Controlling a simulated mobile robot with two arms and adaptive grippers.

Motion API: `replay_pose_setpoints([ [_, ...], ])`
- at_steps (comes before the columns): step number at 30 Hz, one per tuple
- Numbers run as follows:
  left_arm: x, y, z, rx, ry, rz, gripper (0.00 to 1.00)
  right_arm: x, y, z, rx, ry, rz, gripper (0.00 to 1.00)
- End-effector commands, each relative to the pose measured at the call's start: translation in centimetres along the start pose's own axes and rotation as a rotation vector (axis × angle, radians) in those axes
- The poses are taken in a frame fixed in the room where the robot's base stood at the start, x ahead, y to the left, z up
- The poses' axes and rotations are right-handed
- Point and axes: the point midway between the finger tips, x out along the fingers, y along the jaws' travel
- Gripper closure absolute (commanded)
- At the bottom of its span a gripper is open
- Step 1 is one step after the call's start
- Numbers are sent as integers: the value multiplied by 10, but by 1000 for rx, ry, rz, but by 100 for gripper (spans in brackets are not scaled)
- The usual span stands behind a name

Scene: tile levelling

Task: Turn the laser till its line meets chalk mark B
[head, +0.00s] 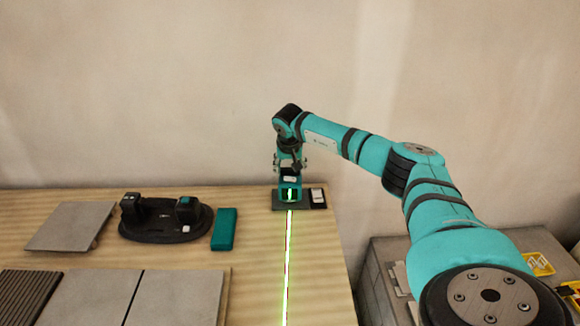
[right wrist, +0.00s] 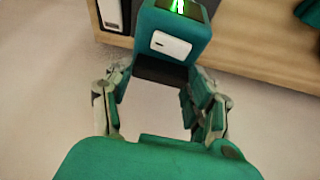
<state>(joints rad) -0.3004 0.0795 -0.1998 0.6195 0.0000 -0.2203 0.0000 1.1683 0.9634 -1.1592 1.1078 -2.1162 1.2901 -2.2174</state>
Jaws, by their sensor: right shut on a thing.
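The laser (head: 290,194) is a small teal box on a dark plate near the table's back right corner. Its bright green line runs from it toward the front of the table, with a thin red edge alongside. My right gripper (head: 289,172) reaches down from above and is shut on the laser. In the right wrist view the laser (right wrist: 172,40) shows a white label and a green glowing slot, with the gripper's fingers (right wrist: 160,82) on either side of it. I cannot make out chalk mark B. My left gripper is out of view.
Grey tiles (head: 75,297) cover the front left, and another tile (head: 70,226) lies behind. A grey cabinet with yellow bins (head: 540,263) stands at right.

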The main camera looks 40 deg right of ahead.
Motion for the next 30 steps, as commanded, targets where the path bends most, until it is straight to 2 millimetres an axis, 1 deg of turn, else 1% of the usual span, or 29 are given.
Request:
replay_pose_setpoints([
  [1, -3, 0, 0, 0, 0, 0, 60, -1, 0, 0, 13, -1, 6, 76],
  [7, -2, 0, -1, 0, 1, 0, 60, 0, 0, 0, 14, 0, 6, 76],
  [8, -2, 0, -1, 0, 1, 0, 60, 0, 0, 0, 14, 0, 6, 41],
  [13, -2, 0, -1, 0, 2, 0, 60, 0, 0, 0, 14, 0, 5, 19],
  [20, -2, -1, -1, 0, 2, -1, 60, 0, 0, 0, 13, 0, 5, 19],
  [23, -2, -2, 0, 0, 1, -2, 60, -4, 0, 0, 13, 1, 5, 19],
  [26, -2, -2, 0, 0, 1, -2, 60, -14, 0, -1, 14, 2, 3, 19],
  [30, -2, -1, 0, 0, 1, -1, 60, -41, 0, -2, 13, 4, 2, 19],
])
